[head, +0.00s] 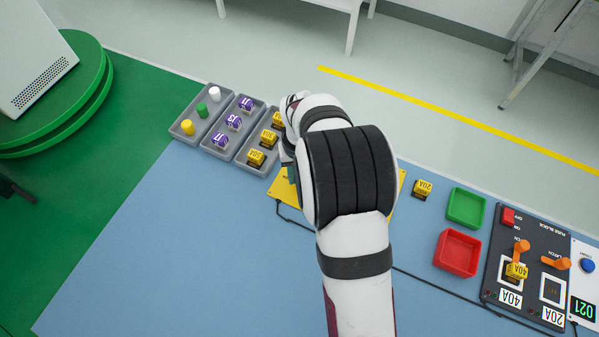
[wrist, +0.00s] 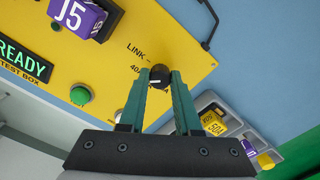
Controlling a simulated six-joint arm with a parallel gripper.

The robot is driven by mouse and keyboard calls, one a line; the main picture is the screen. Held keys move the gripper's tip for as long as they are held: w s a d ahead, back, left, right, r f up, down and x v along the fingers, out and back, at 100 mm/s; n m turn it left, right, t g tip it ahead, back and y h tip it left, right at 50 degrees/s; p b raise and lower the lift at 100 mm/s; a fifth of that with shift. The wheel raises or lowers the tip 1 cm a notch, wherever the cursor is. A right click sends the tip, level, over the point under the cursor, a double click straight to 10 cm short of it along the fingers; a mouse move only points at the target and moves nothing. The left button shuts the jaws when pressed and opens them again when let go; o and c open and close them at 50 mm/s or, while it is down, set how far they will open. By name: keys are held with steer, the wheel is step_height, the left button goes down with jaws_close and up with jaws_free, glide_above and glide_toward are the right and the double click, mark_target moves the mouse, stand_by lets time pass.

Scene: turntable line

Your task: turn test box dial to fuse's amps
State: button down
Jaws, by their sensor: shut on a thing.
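The yellow test box (wrist: 185,25) fills much of the wrist view. It has a lit READY display (wrist: 20,60), a green button (wrist: 80,96) and a purple J5 piece (wrist: 78,16). In the head view my arm covers most of the test box (head: 284,191), the dial and my gripper. A yellow fuse marked 20A (head: 422,188) lies right of the box. Another, marked 40A (head: 516,271), sits in the fuse block (head: 497,250).
Grey trays (head: 212,152) at left hold coloured caps, purple pieces and yellow fuses. A green bin (head: 466,208) and a red bin (head: 457,253) stand right of the test box. A black cable crosses the blue mat (head: 200,260), whose front left is clear.

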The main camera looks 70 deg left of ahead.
stand_by(0.3)
steer(key=shift+d, duration=0.1)
steer(key=c, duration=0.6)
jaws_free()
step_height(320, 180, up, 16)
steer(key=shift+w+f, duration=0.1)
